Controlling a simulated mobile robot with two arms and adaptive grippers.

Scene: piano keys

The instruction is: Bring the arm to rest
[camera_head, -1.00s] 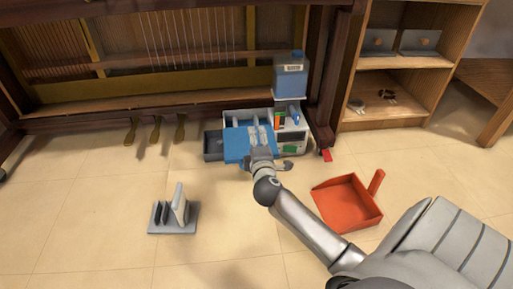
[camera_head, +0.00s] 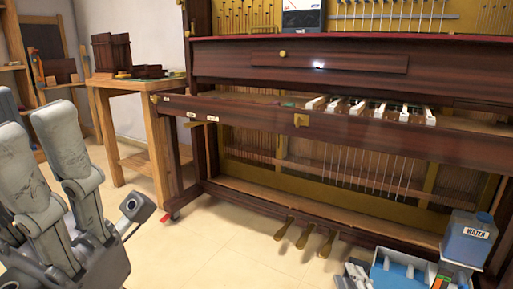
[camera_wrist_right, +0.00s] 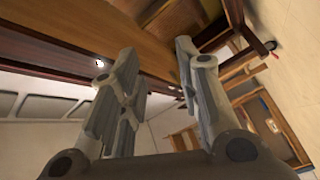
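My right gripper (camera_head: 354,273) shows at the bottom edge of the head view, beside the toolbox; the rest of that arm is below the picture. In the right wrist view, the right gripper (camera_wrist_right: 155,62) has its two fingers well apart with nothing between them, pointing towards the brown piano woodwork.
The upright piano (camera_head: 230,112) fills the middle, with several white keys (camera_head: 403,114) and brass pedals (camera_head: 305,236). A toolbox (camera_head: 412,262) and a blue water container (camera_head: 469,240) are at bottom right. A wooden table (camera_head: 152,130) stands left. The floor between is clear.

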